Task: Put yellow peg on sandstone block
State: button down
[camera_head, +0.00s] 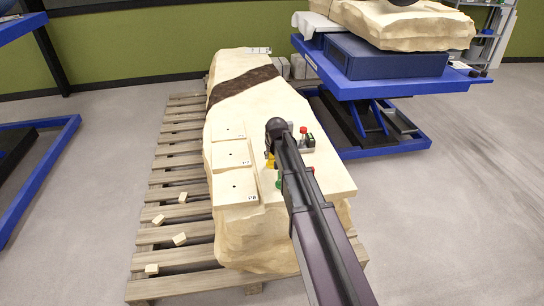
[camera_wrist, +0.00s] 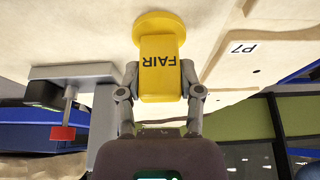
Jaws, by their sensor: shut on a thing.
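The yellow peg (camera_head: 270,160), marked FAIR, shows large in the wrist view (camera_wrist: 159,68) with a round flange at one end. My gripper (camera_wrist: 160,93) is shut on it, one finger on each side. In the head view my gripper (camera_head: 277,150) is over the right part of the sandstone block (camera_head: 235,120), and my arm hides much of it. The cream block has a dark brown band and flat pads on its left side, each with a small hole. The pad P7 (camera_head: 231,154) lies left of the peg; pad P8 (camera_head: 236,189) is nearer. I cannot tell whether the peg touches the block.
A grey holder (camera_wrist: 75,72) with a red piece (camera_wrist: 62,133) is beside the peg. The block lies on a wooden pallet (camera_head: 170,190) with loose chips. A blue lift table (camera_head: 390,88) stands at right.

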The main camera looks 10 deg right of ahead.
jog(key=shift+f, duration=0.15)
jog(key=shift+c, duration=1.3)
grip_release()
jog(key=p+v, duration=1.1)
jog(key=v, duration=0.1)
jog(key=s+f+g, duration=0.1)
jog(key=s+g, duration=0.3)
jog(key=s, duration=2)
jog(key=shift+s+d+g, duration=0.15)
jog(key=shift+s+g, duration=0.1)
jog(key=shift+g, duration=0.05)
